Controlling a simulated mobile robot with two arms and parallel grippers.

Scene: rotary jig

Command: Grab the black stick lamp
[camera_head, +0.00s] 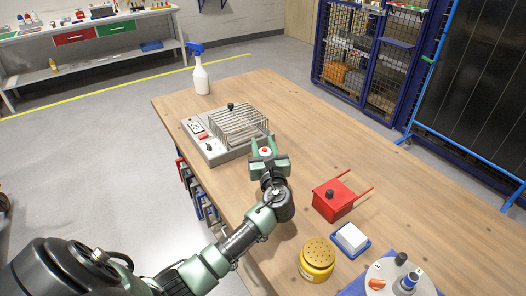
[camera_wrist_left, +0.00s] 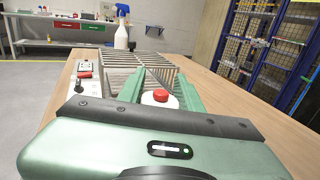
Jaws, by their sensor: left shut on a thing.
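My left gripper (camera_head: 265,153) is over the wooden table, at the near right side of a grey jig with a wire rack (camera_head: 238,123). It is shut on a small white thing with a red top (camera_wrist_left: 160,95), which shows between the green fingers in the left wrist view. Its lower part is hidden by the gripper. No whole black stick lamp can be made out. I cannot tell whether the held thing is part of it. My right gripper is not in view.
On the table (camera_head: 305,115) stand a white spray bottle with a blue head (camera_head: 201,78), a red box with two prongs (camera_head: 333,199), a white block in a blue tray (camera_head: 350,238), a yellow perforated can (camera_head: 317,260) and a round grey device (camera_head: 395,277). The table's far right is clear.

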